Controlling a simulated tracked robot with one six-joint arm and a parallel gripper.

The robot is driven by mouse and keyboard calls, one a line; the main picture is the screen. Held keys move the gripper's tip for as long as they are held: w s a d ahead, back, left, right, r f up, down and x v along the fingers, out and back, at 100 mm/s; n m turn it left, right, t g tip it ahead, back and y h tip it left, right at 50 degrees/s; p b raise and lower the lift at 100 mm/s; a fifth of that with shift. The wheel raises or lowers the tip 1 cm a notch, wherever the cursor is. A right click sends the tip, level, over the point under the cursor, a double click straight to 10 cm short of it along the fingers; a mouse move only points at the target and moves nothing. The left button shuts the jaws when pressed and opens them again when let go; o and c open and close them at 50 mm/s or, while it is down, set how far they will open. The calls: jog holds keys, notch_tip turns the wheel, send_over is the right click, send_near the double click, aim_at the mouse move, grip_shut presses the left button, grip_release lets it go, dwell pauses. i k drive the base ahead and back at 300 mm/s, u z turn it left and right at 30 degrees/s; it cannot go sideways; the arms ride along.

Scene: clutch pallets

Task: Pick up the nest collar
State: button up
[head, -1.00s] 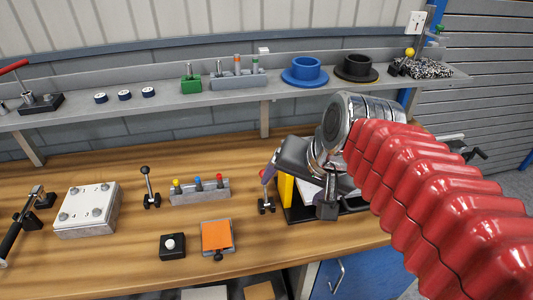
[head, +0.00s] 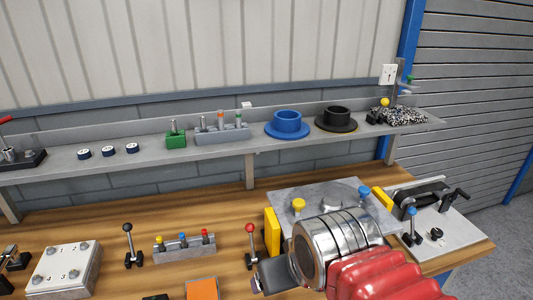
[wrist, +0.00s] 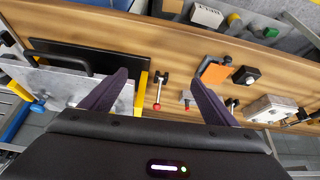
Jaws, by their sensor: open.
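Two flanged rings stand on the shelf in the head view: a blue one (head: 288,128) and a black one (head: 336,121). Either could be the nest collar; I cannot tell which. Both sit flange down, apart from each other. My gripper (wrist: 158,85) is open and empty in the wrist view, its two dark fingers spread above the bench. A red-knobbed lever (wrist: 162,76) shows between them, not held. In the head view my gripper is low in the picture, well below and in front of the rings, with its fingers mostly hidden.
A grey plate (head: 287,199) with yellow and blue knobs lies behind my wrist. A crank vise (head: 420,200) stands at the right. The shelf also holds a grey block with pegs (head: 222,136), a green block (head: 176,140) and a speckled heap (head: 403,117).

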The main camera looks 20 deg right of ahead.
aim_at(288, 124)
jog(key=k, duration=1.35)
jog(key=z, duration=0.55)
jog(key=i, duration=1.5)
jog(key=u, duration=0.45)
